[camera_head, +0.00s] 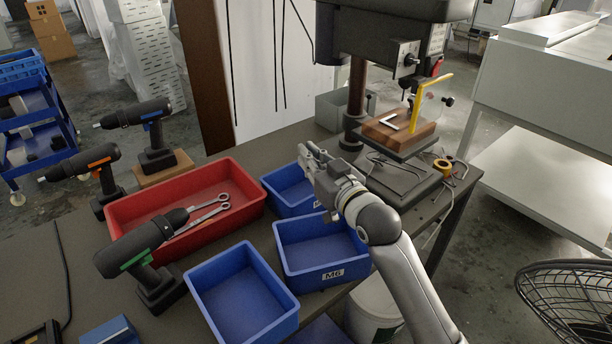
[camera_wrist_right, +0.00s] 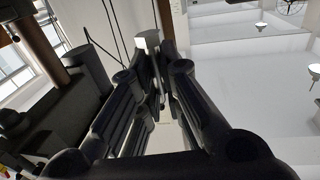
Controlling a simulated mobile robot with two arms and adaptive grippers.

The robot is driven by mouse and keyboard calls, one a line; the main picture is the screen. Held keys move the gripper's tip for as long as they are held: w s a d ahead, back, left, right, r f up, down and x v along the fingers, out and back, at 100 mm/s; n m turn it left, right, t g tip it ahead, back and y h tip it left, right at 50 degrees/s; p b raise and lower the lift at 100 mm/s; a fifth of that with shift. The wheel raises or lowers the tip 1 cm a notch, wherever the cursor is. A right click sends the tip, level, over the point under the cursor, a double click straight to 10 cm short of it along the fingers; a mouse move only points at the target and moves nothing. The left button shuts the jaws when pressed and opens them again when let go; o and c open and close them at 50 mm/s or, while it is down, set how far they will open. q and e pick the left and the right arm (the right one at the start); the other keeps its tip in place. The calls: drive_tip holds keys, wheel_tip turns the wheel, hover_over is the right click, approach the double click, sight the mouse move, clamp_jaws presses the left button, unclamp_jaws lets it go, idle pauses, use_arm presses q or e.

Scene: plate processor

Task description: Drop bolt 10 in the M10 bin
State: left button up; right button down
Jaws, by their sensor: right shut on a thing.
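My right gripper (camera_head: 312,156) is shut on a small light-grey piece, likely the bolt (camera_wrist_right: 148,40), which shows at the fingertips in the right wrist view. In the head view the bolt cannot be made out. The gripper is over the right part of the rear blue bin (camera_head: 268,185) and hides some of it; its height above the bin is hard to judge. A blue bin labelled M6 (camera_head: 283,262) stands in front of it. Another blue bin (camera_head: 197,290) is at the front left, with no label visible. I cannot read an M10 label. My left gripper is not in view.
A red bin (camera_head: 120,212) with wrenches stands left of the blue bins. Cordless drills stand around it, one green-marked (camera_head: 140,245) close to the front-left bin. A drill press with a wooden block (camera_head: 400,130) is behind my right arm. A fan (camera_head: 565,300) is at lower right.

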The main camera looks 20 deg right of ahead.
drive_tip(key=w+d+f, duration=0.2)
drive_tip(key=w+f, duration=0.5)
drive_tip(key=f, duration=0.3)
drive_tip(key=shift+w+d, duration=0.2)
drive_tip(key=shift+d, duration=0.05)
drive_tip(key=shift+f, duration=0.15)
drive_tip(key=shift+f+b, duration=0.4)
drive_tip(key=shift+f, duration=0.2)
drive_tip(key=c, duration=1.6)
unclamp_jaws()
